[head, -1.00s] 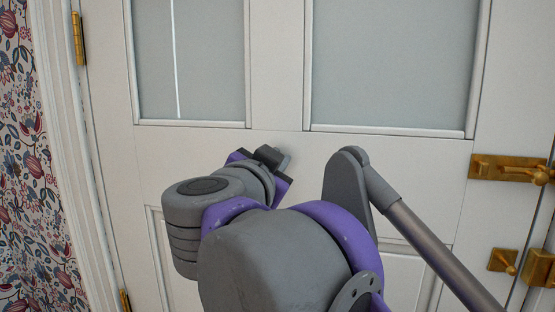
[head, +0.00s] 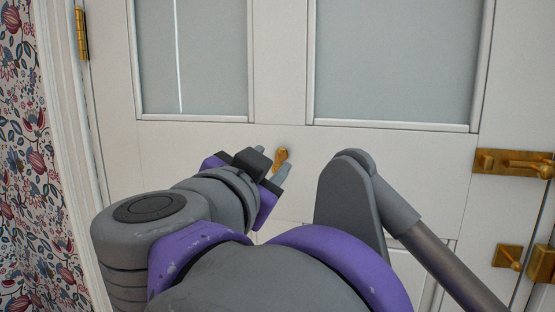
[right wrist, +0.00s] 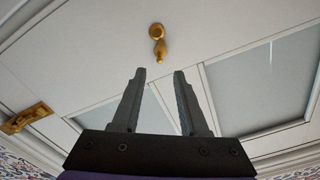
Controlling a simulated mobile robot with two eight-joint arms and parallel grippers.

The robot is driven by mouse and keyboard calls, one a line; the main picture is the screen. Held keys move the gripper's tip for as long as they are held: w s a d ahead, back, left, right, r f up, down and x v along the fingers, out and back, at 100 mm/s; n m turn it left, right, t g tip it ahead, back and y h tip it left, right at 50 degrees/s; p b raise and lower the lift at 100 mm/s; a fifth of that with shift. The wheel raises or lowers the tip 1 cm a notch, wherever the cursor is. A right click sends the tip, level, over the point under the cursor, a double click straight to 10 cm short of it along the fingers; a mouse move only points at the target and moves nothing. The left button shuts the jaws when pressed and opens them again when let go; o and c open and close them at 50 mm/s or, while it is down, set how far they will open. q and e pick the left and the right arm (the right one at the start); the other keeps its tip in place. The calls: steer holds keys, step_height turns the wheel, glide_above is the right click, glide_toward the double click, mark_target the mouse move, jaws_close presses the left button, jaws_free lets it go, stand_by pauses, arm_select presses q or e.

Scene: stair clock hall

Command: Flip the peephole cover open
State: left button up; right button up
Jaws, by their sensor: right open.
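The peephole cover (head: 281,158) is a small brass piece on the white door, below and between the two glass panes. In the right wrist view the cover (right wrist: 159,48) shows as a round part with a drop-shaped part, beyond the fingertips. My right gripper (head: 272,162) is open and empty, its fingers pointing at the door close to the cover. In the right wrist view the gripper (right wrist: 160,72) has a clear gap between its fingers, and the cover lines up with that gap, apart from the tips. My left gripper is not in view.
A brass latch (head: 515,163) and a small brass knob fitting (head: 508,257) sit at the door's right edge. Brass hinges (head: 81,34) are at the left. Frosted panes (head: 393,60) fill the upper door. Patterned wallpaper (head: 25,150) lies beyond the left frame.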

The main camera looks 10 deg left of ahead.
steer(key=shift+s, duration=2.25)
steer(key=w+f+n+t+y, duration=0.2)
steer(key=w+f+n+y, duration=0.3)
steer(key=w+f+y, duration=0.15)
steer(key=d+f+n+g+y, duration=0.1)
steer(key=d+f+n+g, duration=0.2)
steer(key=f, duration=0.7)
steer(key=d+f+n+g+y, duration=0.1)
steer(key=d+f+n+g, duration=0.3)
steer(key=f, duration=0.7)
steer(key=s+d+f+m+g+h, duration=0.2)
steer(key=s+d+f, duration=0.2)
steer(key=d+f, duration=0.3)
steer(key=s+d+f+m+g+h, duration=0.2)
steer(key=s+d+f, duration=0.3)
steer(key=d+f, duration=0.3)
steer(key=s+d+f+m+g+h, duration=0.1)
steer(key=s+d+f+g+h, duration=0.2)
steer(key=d+f, duration=0.4)
step_height(320, 180, down, 7)
steer(key=shift+s+d+r+m+h, duration=0.1)
steer(key=shift+s+d+m+h, duration=0.3)
steer(key=shift+s, duration=0.75)
